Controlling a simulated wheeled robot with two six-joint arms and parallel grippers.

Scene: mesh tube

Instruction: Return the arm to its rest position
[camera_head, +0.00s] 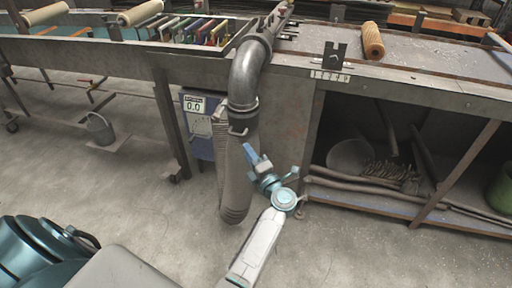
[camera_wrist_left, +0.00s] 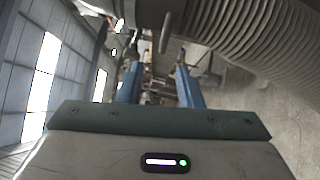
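My left gripper (camera_head: 252,156) is raised in the middle of the head view, in front of the machine bench and close to the right side of a hanging grey ribbed hose (camera_head: 234,185). In the left wrist view my left gripper (camera_wrist_left: 160,68) shows two blue fingers spread apart. I see nothing held between them. The ribbed hose also fills the upper right of the left wrist view (camera_wrist_left: 240,30). I cannot tell whether the gripper touches it. My right gripper is not in view.
A metal elbow pipe (camera_head: 247,75) joins the hose top. The long bench (camera_head: 420,85) runs across the back, with a wooden roller (camera_head: 372,41) on it and a lower shelf (camera_head: 350,185). A grey bucket (camera_head: 100,128) stands at left. Floor in front is open.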

